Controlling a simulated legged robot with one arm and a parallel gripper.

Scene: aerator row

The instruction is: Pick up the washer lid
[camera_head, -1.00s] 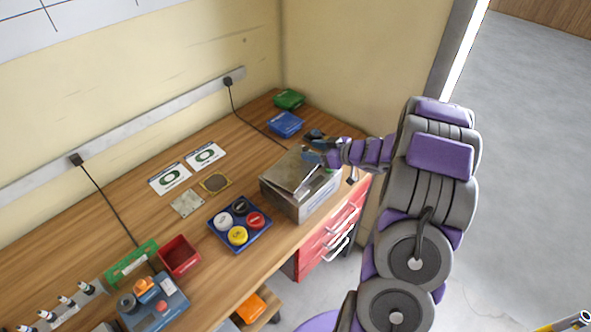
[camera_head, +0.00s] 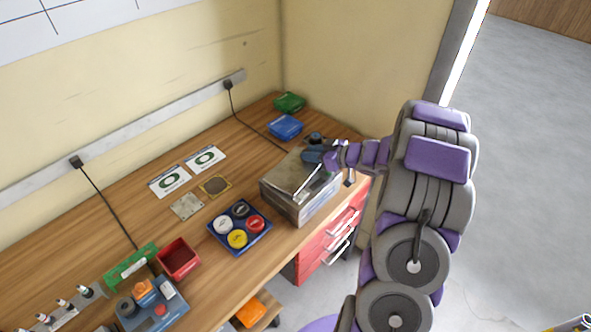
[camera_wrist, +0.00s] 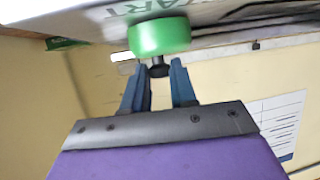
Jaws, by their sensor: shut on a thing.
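The washer (camera_head: 312,207) is a grey metal box at the right end of the bench. Its flat, brownish-grey washer lid (camera_head: 287,172) lies on top. My gripper (camera_head: 313,147) is at the lid's far right edge. In the wrist view, the blue fingers of my gripper (camera_wrist: 159,72) are closed around a small black knob (camera_wrist: 158,68), which looks like the lid's handle. The exact finger contact is hard to see.
A blue box (camera_head: 285,126) and a green box (camera_head: 289,102) lie behind the washer. A blue tray (camera_head: 262,237) with coloured round caps stands to its left. A red bin (camera_head: 178,258) is farther left. Red drawers (camera_head: 322,250) are below the washer.

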